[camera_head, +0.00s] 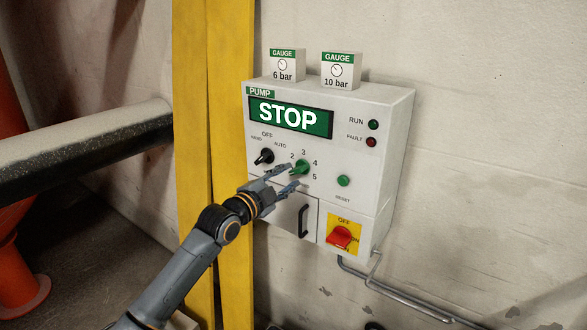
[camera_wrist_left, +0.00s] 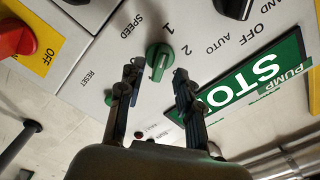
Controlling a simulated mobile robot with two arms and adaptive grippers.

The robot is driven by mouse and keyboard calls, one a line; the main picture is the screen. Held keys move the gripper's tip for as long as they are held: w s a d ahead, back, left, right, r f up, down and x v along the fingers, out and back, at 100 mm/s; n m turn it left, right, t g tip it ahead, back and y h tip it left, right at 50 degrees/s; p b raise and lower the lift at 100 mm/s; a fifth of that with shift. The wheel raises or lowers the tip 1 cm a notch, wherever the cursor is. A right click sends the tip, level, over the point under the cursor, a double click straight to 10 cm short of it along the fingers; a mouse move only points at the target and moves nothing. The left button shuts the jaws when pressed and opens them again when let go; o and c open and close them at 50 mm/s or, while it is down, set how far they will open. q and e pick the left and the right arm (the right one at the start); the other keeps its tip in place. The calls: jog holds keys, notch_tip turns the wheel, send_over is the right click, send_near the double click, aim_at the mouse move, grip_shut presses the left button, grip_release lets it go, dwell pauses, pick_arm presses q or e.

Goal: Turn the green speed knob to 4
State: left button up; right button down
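The green speed knob (camera_head: 299,167) is on the front of the pump panel, with the numbers 2 to 5 showing around it in the head view. In the left wrist view the knob (camera_wrist_left: 158,60) lies between and just beyond my fingertips, with 1 and 2 beside it. I cannot tell which number it points at. My left gripper (camera_head: 289,178) is open, with one finger on each side of the knob and a gap to it; its fingers also show in the left wrist view (camera_wrist_left: 158,72).
The pump box (camera_head: 395,150) has a STOP display (camera_head: 290,117), a black mode knob (camera_head: 264,156), a green reset button (camera_head: 343,181), a black handle (camera_head: 303,220) and a red switch (camera_head: 341,238). Two gauge boxes sit on top. A yellow post (camera_head: 232,90) stands left of the box.

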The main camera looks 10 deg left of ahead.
aim_at(294, 173)
pick_arm(q)
jog(key=shift+p+x, duration=0.3)
jog(key=shift+x, duration=1.4)
jog(key=shift+c, duration=0.2)
grip_shut()
